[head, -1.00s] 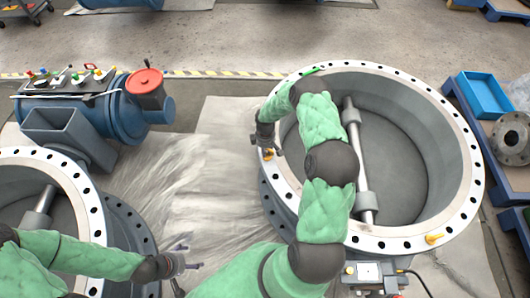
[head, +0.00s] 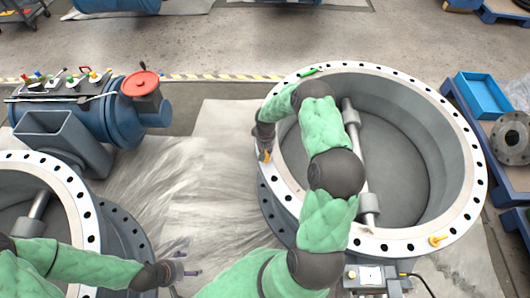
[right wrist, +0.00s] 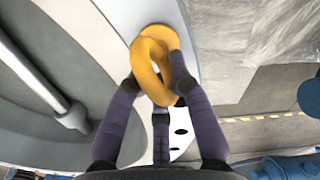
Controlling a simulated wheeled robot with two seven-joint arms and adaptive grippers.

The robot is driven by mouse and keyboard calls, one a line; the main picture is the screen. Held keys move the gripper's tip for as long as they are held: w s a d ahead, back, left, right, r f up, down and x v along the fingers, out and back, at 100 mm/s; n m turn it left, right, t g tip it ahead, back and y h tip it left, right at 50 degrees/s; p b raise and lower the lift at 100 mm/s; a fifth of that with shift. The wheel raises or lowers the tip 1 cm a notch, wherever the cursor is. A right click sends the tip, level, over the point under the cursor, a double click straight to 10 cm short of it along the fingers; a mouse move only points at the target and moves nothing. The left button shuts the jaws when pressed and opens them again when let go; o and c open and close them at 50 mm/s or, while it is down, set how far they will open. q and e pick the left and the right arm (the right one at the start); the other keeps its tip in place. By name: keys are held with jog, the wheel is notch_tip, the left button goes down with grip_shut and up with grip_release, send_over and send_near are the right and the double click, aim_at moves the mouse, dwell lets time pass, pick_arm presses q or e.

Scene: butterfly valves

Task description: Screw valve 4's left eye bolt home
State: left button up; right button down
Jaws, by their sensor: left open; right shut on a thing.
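Valve 4 looks to be the large grey ring-shaped valve (head: 462,206) on the right of the head view; I see no number on it. A yellow eye bolt (head: 266,157) stands at the left of its pale, drilled flange. My right gripper (head: 262,142) reaches over the valve and is shut on this bolt. In the right wrist view the bolt's ring (right wrist: 152,52) sits between the fingers, against the flange; its shank and thread are hidden. My left gripper (head: 188,264) is open and empty, low beside the other valve.
A second yellow eye bolt (head: 438,240) is at the valve's front right. A green item (head: 309,72) lies on the back rim. Another drilled valve (head: 84,215) is at lower left. A blue machine with a red handwheel (head: 140,83) stands behind it.

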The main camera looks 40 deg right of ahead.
jog(key=shift+m, duration=0.6)
jog(key=c, duration=1.1)
grip_release()
notch_tip(320, 180, up, 12)
